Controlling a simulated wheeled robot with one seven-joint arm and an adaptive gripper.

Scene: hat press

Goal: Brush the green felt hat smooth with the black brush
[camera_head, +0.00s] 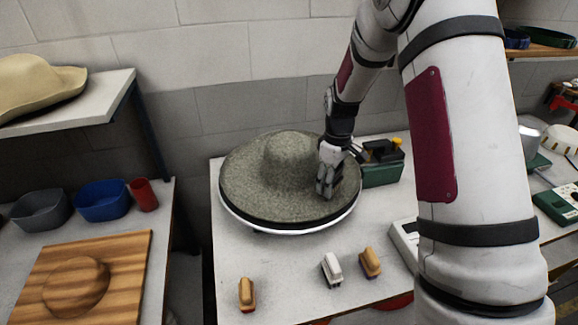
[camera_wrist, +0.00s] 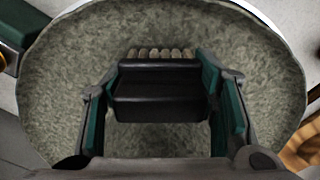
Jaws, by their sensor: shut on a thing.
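The green felt hat (camera_head: 285,160), grey-green and mottled, lies brim down on a round white stand (camera_head: 262,229) on the table. Its felt also fills much of the wrist view (camera_wrist: 65,70). My gripper (camera_head: 328,182) is over the right part of the brim, beside the crown. In the wrist view its two fingers (camera_wrist: 163,95) are shut on the black brush (camera_wrist: 158,88), with pale bristle tufts along its far edge. The brush is mostly hidden in the head view. Whether the bristles touch the felt cannot be told.
Three small brushes (camera_head: 247,294), (camera_head: 332,269), (camera_head: 370,262) stand on the table (camera_head: 290,295) in front of the hat. A green box (camera_head: 382,174) with a black item on top stands close behind right. A shelf (camera_head: 105,95) with a tan hat (camera_head: 38,82) is at left.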

